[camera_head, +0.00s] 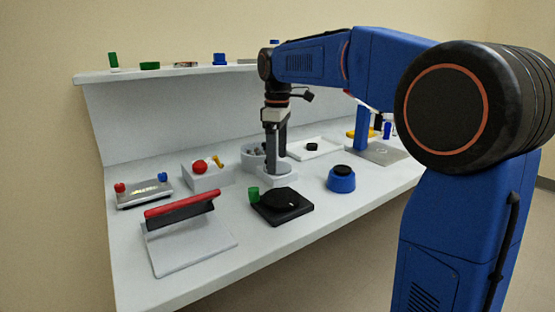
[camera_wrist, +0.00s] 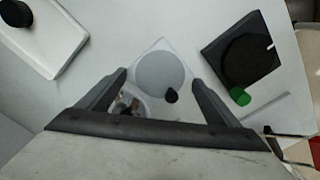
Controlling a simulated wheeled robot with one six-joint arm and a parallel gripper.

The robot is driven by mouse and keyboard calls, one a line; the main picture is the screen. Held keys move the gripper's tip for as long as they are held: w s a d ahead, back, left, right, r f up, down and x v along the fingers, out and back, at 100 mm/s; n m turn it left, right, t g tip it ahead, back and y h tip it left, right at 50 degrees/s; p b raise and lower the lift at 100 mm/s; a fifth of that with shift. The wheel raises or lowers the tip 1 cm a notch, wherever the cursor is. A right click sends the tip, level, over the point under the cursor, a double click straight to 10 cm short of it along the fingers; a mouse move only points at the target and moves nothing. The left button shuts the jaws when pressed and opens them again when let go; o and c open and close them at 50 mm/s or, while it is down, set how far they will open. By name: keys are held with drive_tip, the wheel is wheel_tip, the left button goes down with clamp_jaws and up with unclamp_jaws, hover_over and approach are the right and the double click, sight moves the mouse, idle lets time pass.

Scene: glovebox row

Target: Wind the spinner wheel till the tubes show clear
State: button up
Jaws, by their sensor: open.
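The spinner wheel (camera_wrist: 158,72) is a pale grey disc on a white base, with a small black knob (camera_wrist: 171,96) standing near its rim. In the head view the spinner's white base (camera_head: 279,181) shows below my gripper (camera_head: 274,160). My gripper is open, pointing down over the wheel. In the wrist view the fingers (camera_wrist: 161,84) stand on either side of the knob, with nothing between them touching; their height above it is hard to tell. A round pot (camera_wrist: 127,104) holding small parts, likely the tubes, sits beside the wheel; whether they look clear cannot be told.
A black square plate (camera_head: 295,208) with a dark disc and a green cylinder (camera_head: 253,194) stands in front. A red-edged panel (camera_head: 180,205) and a red-knobbed box (camera_head: 207,181) stand left.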

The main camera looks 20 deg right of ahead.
drive_tip(key=shift+f, duration=0.65)
drive_tip(key=c, duration=1.1)
drive_tip(key=shift+o, duration=0.2)
drive_tip(key=shift+m, duration=0.4)
drive_tip(key=m, duration=0.7)
drive_tip(key=shift+m, duration=0.3)
drive_tip(key=m, duration=0.4)
drive_tip(key=shift+m, duration=2.3)
